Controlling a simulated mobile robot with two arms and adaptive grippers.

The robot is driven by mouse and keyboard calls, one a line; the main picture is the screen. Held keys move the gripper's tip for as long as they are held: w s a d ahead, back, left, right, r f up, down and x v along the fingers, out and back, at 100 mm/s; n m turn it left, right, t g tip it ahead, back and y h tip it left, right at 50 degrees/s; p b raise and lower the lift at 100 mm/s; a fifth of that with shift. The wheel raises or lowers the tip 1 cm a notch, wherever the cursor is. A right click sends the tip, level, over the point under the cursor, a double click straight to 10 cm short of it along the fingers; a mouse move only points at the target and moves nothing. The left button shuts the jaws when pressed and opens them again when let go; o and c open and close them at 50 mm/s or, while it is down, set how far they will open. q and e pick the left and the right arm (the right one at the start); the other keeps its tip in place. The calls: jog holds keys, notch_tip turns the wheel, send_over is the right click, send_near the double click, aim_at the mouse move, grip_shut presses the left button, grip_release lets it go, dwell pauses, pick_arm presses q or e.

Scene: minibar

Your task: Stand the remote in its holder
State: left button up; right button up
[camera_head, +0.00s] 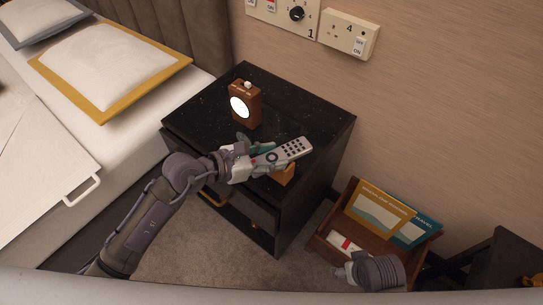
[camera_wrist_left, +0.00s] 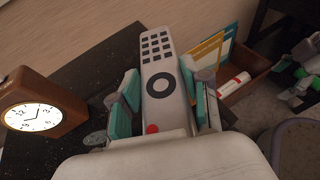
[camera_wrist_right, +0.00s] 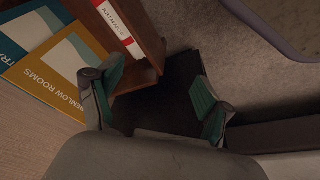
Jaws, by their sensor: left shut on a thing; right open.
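The remote (camera_head: 292,151) is pale grey with dark buttons and a red one. My left gripper (camera_head: 258,160) is shut on it above the front of the black nightstand. In the left wrist view the remote (camera_wrist_left: 163,75) lies between the two teal finger pads, its button face toward the camera and its far end pointing away. An orange-tan wooden piece (camera_head: 286,175), which looks like the holder, shows just below the remote in the head view, mostly hidden by it. My right gripper (camera_wrist_right: 158,98) is open and empty near the floor box, away from the nightstand.
A brown clock (camera_head: 245,105) stands on the nightstand (camera_head: 312,112), behind the left gripper. A wooden box (camera_head: 327,245) with brochures and a red-and-white item stands on the floor at right. The bed is at left, the wall with sockets behind. The nightstand's back right is clear.

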pick_arm(q)
jog(key=shift+f, duration=0.35)
pick_arm(e)
jog(key=shift+r, duration=0.6)
pick_arm(q)
jog(key=o, duration=1.2)
pick_arm(e)
jog(key=shift+w+r, duration=0.1)
jog(key=shift+r, duration=0.2)
pick_arm(q)
jog(key=shift+r, duration=0.1)
